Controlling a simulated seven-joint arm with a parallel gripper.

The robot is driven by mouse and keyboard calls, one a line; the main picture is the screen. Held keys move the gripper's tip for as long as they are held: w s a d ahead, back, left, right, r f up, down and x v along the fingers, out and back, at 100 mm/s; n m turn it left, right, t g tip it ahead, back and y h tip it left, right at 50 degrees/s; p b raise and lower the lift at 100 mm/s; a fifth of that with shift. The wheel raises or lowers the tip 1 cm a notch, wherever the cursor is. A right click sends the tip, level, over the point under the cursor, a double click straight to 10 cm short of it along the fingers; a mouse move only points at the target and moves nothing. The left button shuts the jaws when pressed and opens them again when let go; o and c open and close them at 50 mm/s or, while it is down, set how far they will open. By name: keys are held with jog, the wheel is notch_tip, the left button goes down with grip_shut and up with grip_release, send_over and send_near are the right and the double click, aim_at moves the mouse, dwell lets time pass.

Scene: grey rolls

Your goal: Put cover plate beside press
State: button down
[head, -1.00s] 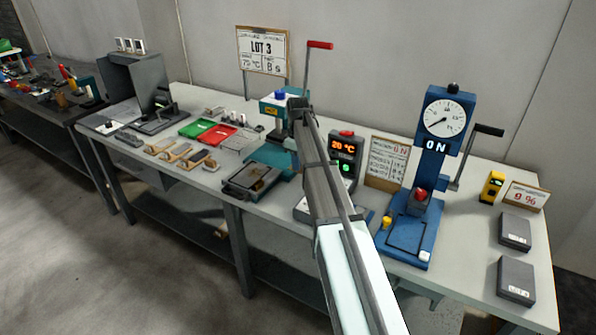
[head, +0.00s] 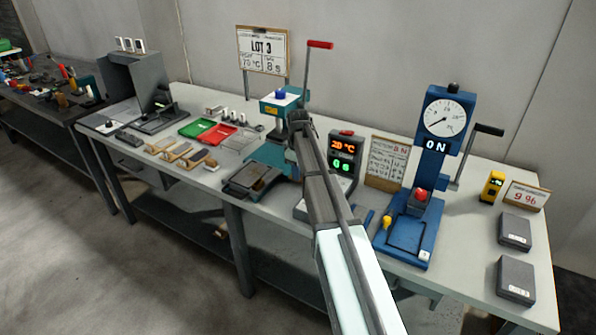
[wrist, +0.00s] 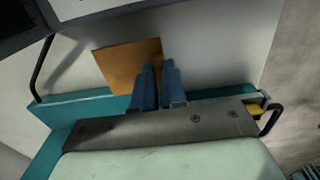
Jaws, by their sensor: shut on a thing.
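The teal press (head: 281,107) with the red-handled lever stands on the bench, partly behind my arm in the head view. In the wrist view, my gripper (wrist: 160,100) has two blue fingers close together. Their tips meet the edge of a grey metal plate with screw heads (wrist: 215,120), which looks like the cover plate, and they are shut on it. The plate lies across the view over teal metal (wrist: 85,105); whether it touches that metal is unclear.
A dark tray (head: 252,179) sits in front of the press. A digital display unit (head: 343,153) stands right of my arm, and a blue gauge press (head: 433,160) farther right. Green (head: 197,128) and red (head: 220,136) trays lie left. An orange panel (wrist: 125,65) is behind the fingers.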

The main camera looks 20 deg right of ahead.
jog(key=c, duration=1.2)
grip_release()
notch_tip(320, 180, up, 13)
